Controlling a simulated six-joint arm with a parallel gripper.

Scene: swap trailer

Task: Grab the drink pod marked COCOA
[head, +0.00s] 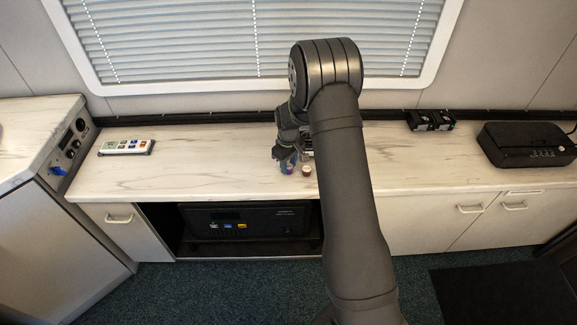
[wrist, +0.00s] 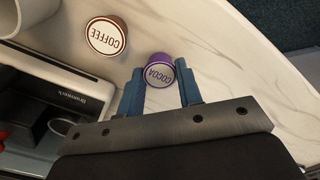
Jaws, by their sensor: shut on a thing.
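The purple drink pod marked COCOA (wrist: 159,72) sits between the blue fingertips of my gripper (wrist: 160,88) in the wrist view. The fingers are shut on it, one on each side, and its lettered lid faces the camera. In the head view my gripper (head: 287,165) is low over the front part of the counter, and the pod there is mostly hidden by the fingers. I cannot tell whether the pod is off the counter. A brown pod marked COFFEE (wrist: 107,36) stands close by, apart from the fingers; it also shows in the head view (head: 307,171).
The pale marbled counter (head: 215,170) is clear to the left of my gripper, up to a white button panel (head: 126,147). A black appliance (head: 245,222) sits below the counter.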

